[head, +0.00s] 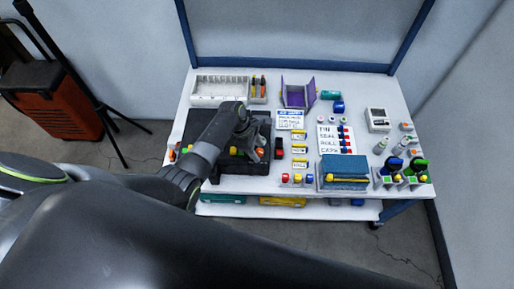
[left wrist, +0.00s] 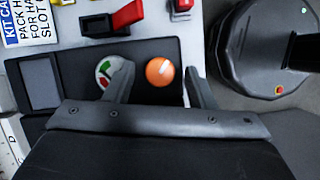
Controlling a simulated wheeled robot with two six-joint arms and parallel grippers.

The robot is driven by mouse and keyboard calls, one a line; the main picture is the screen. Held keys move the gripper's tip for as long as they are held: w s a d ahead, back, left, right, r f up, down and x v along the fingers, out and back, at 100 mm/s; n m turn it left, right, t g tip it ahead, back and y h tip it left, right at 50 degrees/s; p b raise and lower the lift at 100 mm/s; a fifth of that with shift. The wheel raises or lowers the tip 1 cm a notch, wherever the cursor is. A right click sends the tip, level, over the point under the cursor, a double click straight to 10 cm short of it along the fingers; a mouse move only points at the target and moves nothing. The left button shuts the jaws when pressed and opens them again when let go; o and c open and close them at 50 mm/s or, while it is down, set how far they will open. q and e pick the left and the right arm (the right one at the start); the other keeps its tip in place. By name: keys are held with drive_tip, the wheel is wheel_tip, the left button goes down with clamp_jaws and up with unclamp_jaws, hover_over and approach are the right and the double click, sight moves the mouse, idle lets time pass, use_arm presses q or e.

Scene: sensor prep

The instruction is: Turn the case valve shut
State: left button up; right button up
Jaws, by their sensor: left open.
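The black case (head: 180,135) lies open on the left of the white table. In the left wrist view its dark panel (left wrist: 150,50) carries a round orange knob (left wrist: 160,71) with a pale mark, which looks like the valve. A round gauge (left wrist: 104,72) with green and red sectors sits left of it. My left gripper (left wrist: 158,74) is open, one finger on each side of the orange knob. The left finger partly covers the gauge. I cannot tell if the fingers touch the knob. In the head view my left arm (head: 215,140) hides much of the case. My right gripper is not in view.
On the table are a white bin rack (head: 220,88), a purple holder (head: 297,93), a blue box (head: 343,170) and several small bottles and knobs at right. An orange machine (head: 50,100) stands on the floor at left.

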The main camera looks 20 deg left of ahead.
use_arm(q)
drive_tip(key=c, duration=1)
drive_tip(key=shift+o, duration=0.2)
